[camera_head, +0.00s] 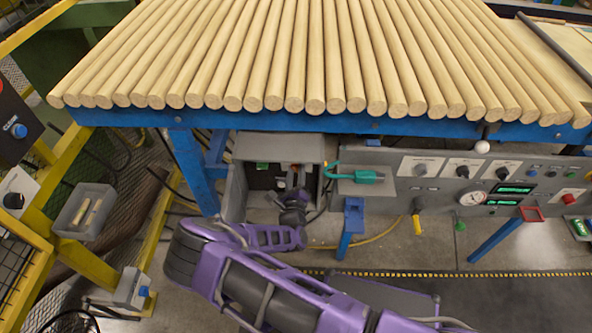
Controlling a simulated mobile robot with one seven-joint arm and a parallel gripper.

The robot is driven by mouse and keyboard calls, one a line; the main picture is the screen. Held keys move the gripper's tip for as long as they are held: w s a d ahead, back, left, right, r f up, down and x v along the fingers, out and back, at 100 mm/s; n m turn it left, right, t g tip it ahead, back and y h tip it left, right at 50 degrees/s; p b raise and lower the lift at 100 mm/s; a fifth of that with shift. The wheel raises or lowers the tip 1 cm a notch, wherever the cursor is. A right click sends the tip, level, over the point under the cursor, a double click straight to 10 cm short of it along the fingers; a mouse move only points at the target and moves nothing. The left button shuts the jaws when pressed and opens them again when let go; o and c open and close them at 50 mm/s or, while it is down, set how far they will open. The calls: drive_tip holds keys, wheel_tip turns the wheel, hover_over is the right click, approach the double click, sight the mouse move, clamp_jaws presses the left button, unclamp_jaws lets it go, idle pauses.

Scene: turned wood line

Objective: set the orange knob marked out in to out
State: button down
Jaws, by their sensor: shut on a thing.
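A grey open-fronted box (237,190) stands under the wood table, left of the control panel. Inside it a small patch of orange, the orange knob (297,168), shows just beyond my gripper. My purple arm reaches up from the lower right, and my gripper (294,181) is inside the box opening, shut on the knob as far as I can see. The fingers and most of the knob are dark and small here. The out and in marks and the knob's setting cannot be read.
The control panel (440,185) with knobs, a gauge and green displays runs to the right of the box. Wooden rods (315,60) cover the blue-edged table above. A grey bin (85,210) hangs at the left.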

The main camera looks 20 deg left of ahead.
drive_tip(key=shift+c, duration=2.1)
unclamp_jaws()
drive_tip(key=v, duration=1.7)
drive_tip(key=shift+s+d, duration=0.2)
